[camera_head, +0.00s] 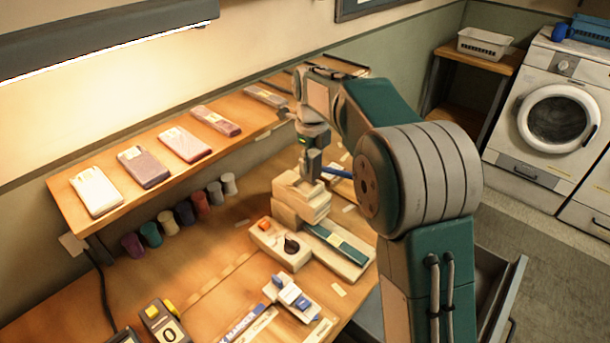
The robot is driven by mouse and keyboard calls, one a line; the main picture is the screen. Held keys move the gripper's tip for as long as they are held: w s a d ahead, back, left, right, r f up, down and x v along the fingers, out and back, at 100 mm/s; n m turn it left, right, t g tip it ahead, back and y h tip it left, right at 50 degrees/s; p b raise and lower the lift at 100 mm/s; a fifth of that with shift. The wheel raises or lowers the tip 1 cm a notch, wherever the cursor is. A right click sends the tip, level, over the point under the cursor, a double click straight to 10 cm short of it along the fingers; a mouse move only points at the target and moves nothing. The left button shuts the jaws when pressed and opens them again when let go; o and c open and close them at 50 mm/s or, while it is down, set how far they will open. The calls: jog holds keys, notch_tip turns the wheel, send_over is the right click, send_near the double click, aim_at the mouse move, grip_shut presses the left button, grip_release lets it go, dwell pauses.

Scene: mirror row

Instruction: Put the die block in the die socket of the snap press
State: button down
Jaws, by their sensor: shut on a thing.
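My gripper (306,174) points down above the bench, at the top of a pale stepped machine that looks like the snap press (303,208). It is shut on a small pale block, which looks like the die block (297,185); its outline blends with the pale press behind and below it. I cannot tell whether the block touches the press. The press has a long base with a dark green strip (342,244). A blue bar (339,171) shows just right of my gripper. I cannot make out the die socket.
A pale box with an orange button and black knob (281,243) stands in front of the press. A blue-and-white device (291,298) and a counter (163,322) lie nearer. Coloured spools (185,212) line the wall below a shelf (160,160). An open drawer (497,290) is at right.

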jog(key=shift+w+a+f, duration=0.2)
jog(key=shift+a+f, duration=0.2)
jog(key=shift+f, duration=0.15)
jog(key=shift+w+a+f, duration=0.1)
jog(key=shift+a+f, duration=0.05)
jog(key=shift+f, duration=0.8)
jog(key=shift+w+a+f, duration=0.1)
jog(key=shift+f, duration=0.85)
jog(key=shift+c, duration=0.6)
grip_release()
jog(key=shift+s, duration=0.1)
